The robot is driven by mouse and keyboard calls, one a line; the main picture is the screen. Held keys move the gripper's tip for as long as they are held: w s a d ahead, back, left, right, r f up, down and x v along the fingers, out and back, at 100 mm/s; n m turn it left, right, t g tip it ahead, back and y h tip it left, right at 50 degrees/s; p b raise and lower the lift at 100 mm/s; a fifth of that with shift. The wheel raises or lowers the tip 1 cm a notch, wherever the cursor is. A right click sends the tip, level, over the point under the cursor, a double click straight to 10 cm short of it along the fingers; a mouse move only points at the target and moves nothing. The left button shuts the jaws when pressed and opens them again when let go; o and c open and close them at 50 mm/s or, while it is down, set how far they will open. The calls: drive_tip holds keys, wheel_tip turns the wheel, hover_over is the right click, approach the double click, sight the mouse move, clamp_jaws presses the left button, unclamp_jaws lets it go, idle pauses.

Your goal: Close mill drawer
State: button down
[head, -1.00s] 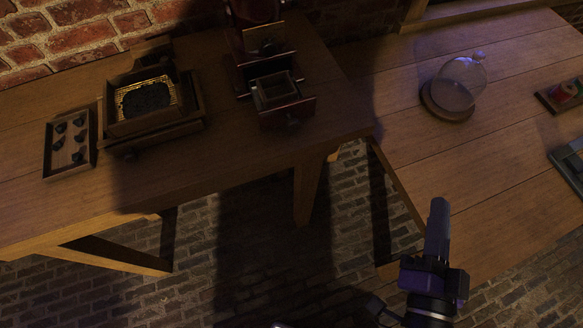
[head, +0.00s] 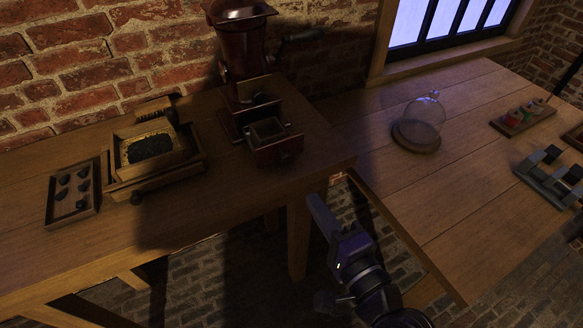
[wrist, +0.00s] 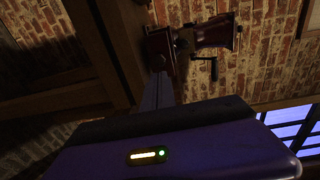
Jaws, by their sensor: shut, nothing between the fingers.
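The mill (head: 240,62) is dark red, with a funnel top and a square base, and stands on the left table against the brick wall. Its small drawer (head: 273,147) is pulled out at the front, with its open box and dark knob showing. My gripper (head: 313,200) is shut and empty, in front of the table edge, to the right of and below the drawer, apart from it. In the wrist view the mill (wrist: 200,35) and its crank appear beyond my gripper's fingers (wrist: 158,88); the fingers partly hide the drawer area.
A wooden box with dark grains (head: 150,150) and a tray of dark lumps (head: 73,192) stand left of the mill. A glass dome (head: 425,120) stands on the right table (head: 440,205). The space before the drawer is clear.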

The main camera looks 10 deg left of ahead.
sight(286, 160)
drive_tip(key=p+x, duration=0.2)
drive_tip(key=x, duration=0.8)
drive_tip(key=shift+w+a, duration=0.15)
drive_tip(key=shift+w, duration=0.25)
